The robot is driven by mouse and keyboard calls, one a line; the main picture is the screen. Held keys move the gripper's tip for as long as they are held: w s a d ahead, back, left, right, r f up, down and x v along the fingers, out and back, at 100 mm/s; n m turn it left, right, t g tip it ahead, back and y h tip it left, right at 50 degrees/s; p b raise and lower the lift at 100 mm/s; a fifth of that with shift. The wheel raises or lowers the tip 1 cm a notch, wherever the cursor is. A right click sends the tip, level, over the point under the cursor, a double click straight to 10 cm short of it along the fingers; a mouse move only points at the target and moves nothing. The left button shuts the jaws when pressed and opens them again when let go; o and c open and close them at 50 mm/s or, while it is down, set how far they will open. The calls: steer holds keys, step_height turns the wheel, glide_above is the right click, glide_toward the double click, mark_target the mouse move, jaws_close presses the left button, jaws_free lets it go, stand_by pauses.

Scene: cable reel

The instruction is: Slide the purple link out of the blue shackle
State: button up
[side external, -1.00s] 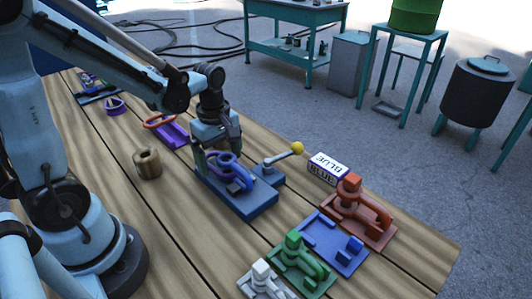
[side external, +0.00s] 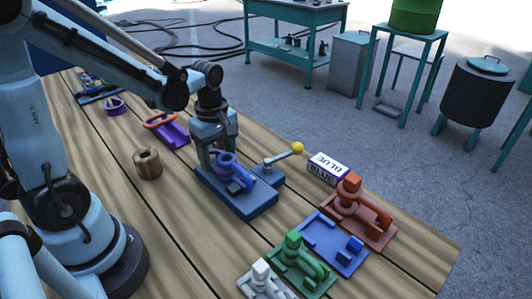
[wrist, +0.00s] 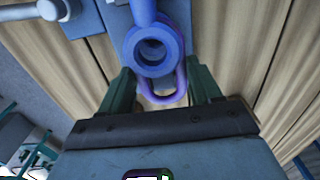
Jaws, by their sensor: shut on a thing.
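The blue shackle (wrist: 152,48) is a round blue eye on a blue base plate (side external: 255,207); in the side view the shackle (side external: 226,161) stands under my gripper. The purple link (wrist: 181,90) is a rounded loop whose near end emerges from beneath the shackle's eye. My gripper (wrist: 160,92) has its two dark green fingers on either side of this near end, shut on the link. In the side view my gripper (side external: 220,154) is low over the rear of the plate. The eye hides much of the link, so how far it still passes through the shackle cannot be told.
A lever with a yellow ball (side external: 297,148) stands right of the shackle, beside the BLUE sign (side external: 328,168). Red (side external: 358,212), green (side external: 299,262) and white (side external: 264,280) fixtures and a blue tray (side external: 321,239) are in front. A brown cylinder (side external: 147,163) stands left.

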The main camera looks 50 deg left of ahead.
steer(key=shift+a, duration=3.75)
step_height(320, 180, up, 7)
